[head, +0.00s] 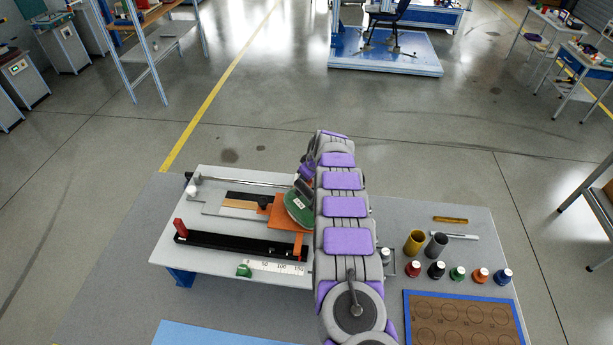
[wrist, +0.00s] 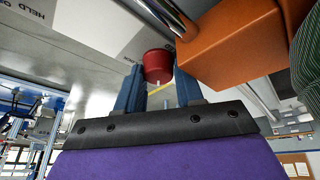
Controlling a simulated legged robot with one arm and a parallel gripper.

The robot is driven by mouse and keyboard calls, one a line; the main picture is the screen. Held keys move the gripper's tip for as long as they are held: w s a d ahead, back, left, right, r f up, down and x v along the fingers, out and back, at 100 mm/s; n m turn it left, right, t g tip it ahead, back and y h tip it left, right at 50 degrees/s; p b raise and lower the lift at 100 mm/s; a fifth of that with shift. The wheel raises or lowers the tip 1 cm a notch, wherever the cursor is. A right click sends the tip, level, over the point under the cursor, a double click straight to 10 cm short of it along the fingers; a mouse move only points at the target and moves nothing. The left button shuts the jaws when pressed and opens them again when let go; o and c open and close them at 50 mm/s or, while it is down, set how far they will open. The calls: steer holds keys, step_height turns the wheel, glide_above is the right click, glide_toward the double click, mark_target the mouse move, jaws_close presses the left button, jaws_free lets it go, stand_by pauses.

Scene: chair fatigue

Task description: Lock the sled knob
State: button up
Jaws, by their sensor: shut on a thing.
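In the wrist view the two blue fingers of my gripper (wrist: 158,88) are closed around a red knob (wrist: 158,64), one finger on each side. The knob sits beside an orange block (wrist: 232,45), close to a silver rod (wrist: 166,16). In the head view the orange sled (head: 297,222) stands on the fixture and carries a green rounded part (head: 299,208). My arm covers the sled's right side. The gripped knob cannot be made out in the head view, nor can its lock state be told.
The white board (head: 170,255) bears a black rail (head: 235,243) with a red end block (head: 180,229), and a scale (head: 277,266). To the right are several capped bottles (head: 436,271), two cups (head: 414,242) and a blue-edged brown tray (head: 407,318). Open floor lies beyond the table.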

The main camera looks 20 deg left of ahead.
steer(key=shift+d+f, duration=0.15)
steer(key=shift+d, duration=0.05)
steer(key=shift+s+f+m, duration=0.1)
steer(key=shift+f+m, duration=0.05)
steer(key=shift+m, duration=0.25)
steer(key=o, duration=0.7)
steer(key=shift+d, duration=0.1)
steer(key=o, duration=0.3)
steer(key=shift+d+r, duration=0.2)
steer(key=shift+a+r, duration=0.1)
